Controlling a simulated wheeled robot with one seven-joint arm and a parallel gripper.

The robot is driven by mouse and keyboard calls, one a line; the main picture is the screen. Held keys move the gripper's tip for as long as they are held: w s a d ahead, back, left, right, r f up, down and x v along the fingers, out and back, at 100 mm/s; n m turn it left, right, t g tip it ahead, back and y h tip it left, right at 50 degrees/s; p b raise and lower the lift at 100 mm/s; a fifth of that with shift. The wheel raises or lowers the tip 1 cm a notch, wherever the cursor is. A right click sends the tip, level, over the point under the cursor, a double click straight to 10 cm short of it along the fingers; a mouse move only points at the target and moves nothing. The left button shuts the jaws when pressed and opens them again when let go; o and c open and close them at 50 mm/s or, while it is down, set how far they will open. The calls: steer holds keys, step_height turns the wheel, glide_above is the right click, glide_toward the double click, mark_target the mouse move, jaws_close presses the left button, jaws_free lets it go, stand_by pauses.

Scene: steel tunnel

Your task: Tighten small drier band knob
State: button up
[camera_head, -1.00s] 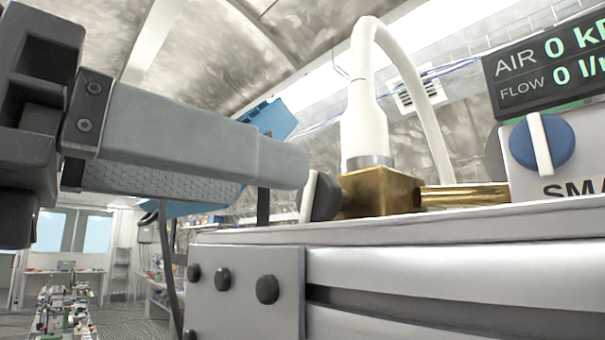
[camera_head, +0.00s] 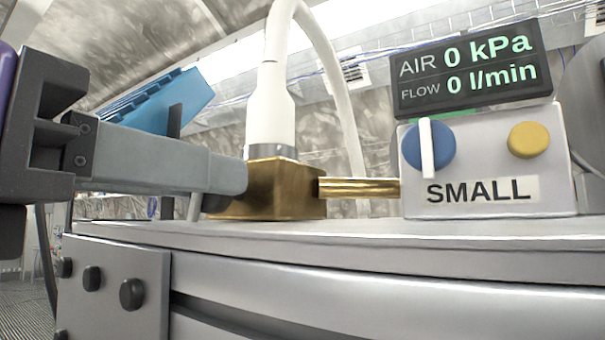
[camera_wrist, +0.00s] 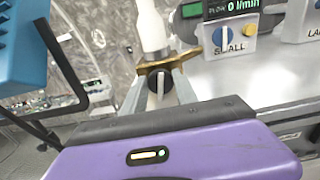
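A dark round knob with a white bar (camera_wrist: 160,82) sits on the front of a brass block (camera_head: 268,188) in the wrist view. In the head view that knob is hidden behind my gripper's fingers. My gripper (camera_wrist: 160,84) points at the knob, with its grey fingers apart on either side of it. Whether they touch it, I cannot tell. My gripper (camera_head: 240,175) also shows in the head view, its fingertips overlapping the brass block. Right of the block is a grey box labelled SMALL (camera_head: 480,190), with a blue knob (camera_head: 440,147) whose white pointer stands upright.
A white hose (camera_head: 270,105) rises from the brass block, and a brass pipe (camera_head: 358,188) runs to the box. A display (camera_head: 470,70) reads AIR 0 kPa, FLOW 0 l/min. A yellow button (camera_head: 528,140) is on the box. A blue bin (camera_head: 155,105) hangs behind my gripper.

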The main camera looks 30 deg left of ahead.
steer(key=shift+f+m+b, duration=0.3)
steer(key=shift+m+b, duration=0.4)
steer(key=shift+b, duration=0.6)
jaws_close()
steer(key=shift+d+r+m+b, duration=0.1)
steer(key=shift+m+b, duration=0.8)
steer(key=shift+m, duration=0.1)
steer(key=shift+r+m+b, duration=0.2)
steer(key=shift+m+b, duration=0.1)
steer(key=shift+m, duration=0.3)
steer(key=o, duration=1.2)
jaws_free()
steer(key=shift+s+a+b, duration=0.15)
steer(key=shift+s+b, duration=0.45)
steer(key=shift+s, duration=1.4)
steer(key=shift+s+a+b, duration=0.15)
steer(key=shift+s+b, duration=0.4)
steer(key=shift+s, duration=1.4)
